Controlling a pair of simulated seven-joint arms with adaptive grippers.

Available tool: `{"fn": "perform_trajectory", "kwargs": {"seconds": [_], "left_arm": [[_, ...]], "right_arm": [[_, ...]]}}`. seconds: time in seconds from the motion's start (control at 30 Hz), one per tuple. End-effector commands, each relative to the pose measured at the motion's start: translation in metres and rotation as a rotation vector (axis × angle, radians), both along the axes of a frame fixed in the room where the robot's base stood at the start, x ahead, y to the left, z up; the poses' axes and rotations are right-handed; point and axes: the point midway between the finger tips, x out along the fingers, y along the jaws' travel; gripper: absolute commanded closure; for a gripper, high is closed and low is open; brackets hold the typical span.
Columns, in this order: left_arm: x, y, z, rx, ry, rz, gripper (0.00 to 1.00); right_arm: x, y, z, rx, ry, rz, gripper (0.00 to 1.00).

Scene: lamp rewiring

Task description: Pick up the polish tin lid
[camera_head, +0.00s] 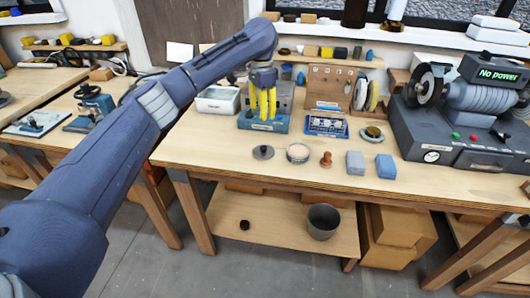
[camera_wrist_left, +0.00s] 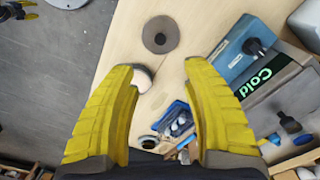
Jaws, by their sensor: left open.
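A flat dark-grey disc with a small raised centre, which looks like the polish tin lid (camera_head: 263,152), lies on the workbench near its front edge. It also shows at the top middle of the left wrist view (camera_wrist_left: 161,35). A round tin with a pale top (camera_head: 297,153) stands just right of it, partly hidden by a finger in the wrist view (camera_wrist_left: 144,79). My left gripper (camera_head: 262,108) is open and empty, its yellow fingers pointing down above the bench, behind the disc in the head view.
A blue-based machine (camera_head: 262,124) stands behind the disc, close to my fingers. A grinder reading "No power" (camera_head: 490,72) fills the far right. Bench left of the disc is clear.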

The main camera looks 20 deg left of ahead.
Motion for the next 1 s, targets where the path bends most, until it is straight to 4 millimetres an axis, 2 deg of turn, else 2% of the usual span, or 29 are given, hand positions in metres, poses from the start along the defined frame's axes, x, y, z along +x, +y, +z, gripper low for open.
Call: {"fn": "perform_trajectory", "kwargs": {"seconds": [0.4,0.6,1.0], "left_arm": [[-0.001,-0.001,-0.072,0.001,0.005,-0.002,0.52],[-0.001,-0.001,-0.101,0.001,0.003,-0.001,0.52],[0.000,-0.001,-0.123,0.002,0.002,-0.001,0.52]], "right_arm": [[-0.001,-0.002,0.000,-0.003,0.001,0.001,0.56],[-0.001,-0.002,0.000,-0.003,0.001,0.001,0.56],[-0.001,0.002,0.000,0.002,0.002,-0.001,0.56]]}}
